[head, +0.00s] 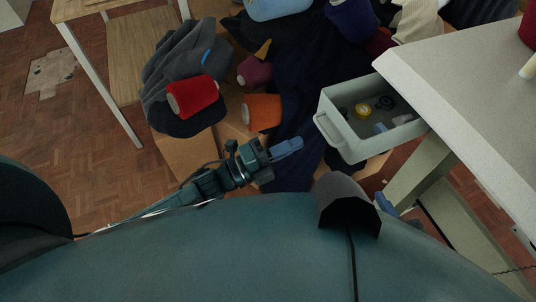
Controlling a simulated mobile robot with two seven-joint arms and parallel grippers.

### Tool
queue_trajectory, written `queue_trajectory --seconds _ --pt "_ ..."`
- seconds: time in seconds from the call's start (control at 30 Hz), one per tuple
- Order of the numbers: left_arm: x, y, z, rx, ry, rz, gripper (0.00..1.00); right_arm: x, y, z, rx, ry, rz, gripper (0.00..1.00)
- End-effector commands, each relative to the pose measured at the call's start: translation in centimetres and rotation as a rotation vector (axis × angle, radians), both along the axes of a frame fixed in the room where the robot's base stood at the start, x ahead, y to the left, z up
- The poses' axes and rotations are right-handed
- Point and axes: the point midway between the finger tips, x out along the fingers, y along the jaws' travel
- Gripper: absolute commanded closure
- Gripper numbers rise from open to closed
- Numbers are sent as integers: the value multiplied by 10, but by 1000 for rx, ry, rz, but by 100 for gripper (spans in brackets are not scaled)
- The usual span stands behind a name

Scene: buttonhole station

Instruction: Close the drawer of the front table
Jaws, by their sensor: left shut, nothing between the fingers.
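The pale grey-green drawer (331,122) stands open, sticking out to the left from under the white-topped front table (452,72). A handle shows on its left front face. Small items lie inside, including a yellow ring and blue pieces. My left gripper (298,143) has blue fingers, shut and empty. It is just left of the drawer front, with a gap between them in the picture. A small blue part (385,203) below the drawer looks like a fingertip of my right gripper. The rest of it is hidden, so its state is unclear.
A red spool (193,97), an orange spool (262,112) and dark cloth (290,85) crowd the area behind my left gripper. A wooden table (131,60) stands at upper left. A table leg (418,170) stands below the drawer.

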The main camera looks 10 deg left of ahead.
Motion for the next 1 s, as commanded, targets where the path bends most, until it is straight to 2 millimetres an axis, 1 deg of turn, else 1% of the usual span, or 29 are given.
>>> queue_trajectory --seconds 0.03,0.1,0.3,0.83,1.0 --pt "6 -8 3 -2 -3 -1 100 0 0 -1 -2 0 2 64" --pt "13 -17 4 -2 -3 -1 100 0 1 -3 -4 1 3 64" --pt "24 -32 7 0 0 0 100 1 1 -4 -8 2 4 64" --pt "28 -37 8 0 0 0 100 1 2 -6 -10 3 8 64" --pt "36 -50 7 -2 -2 -1 100 0 4 -13 -17 6 14 64"
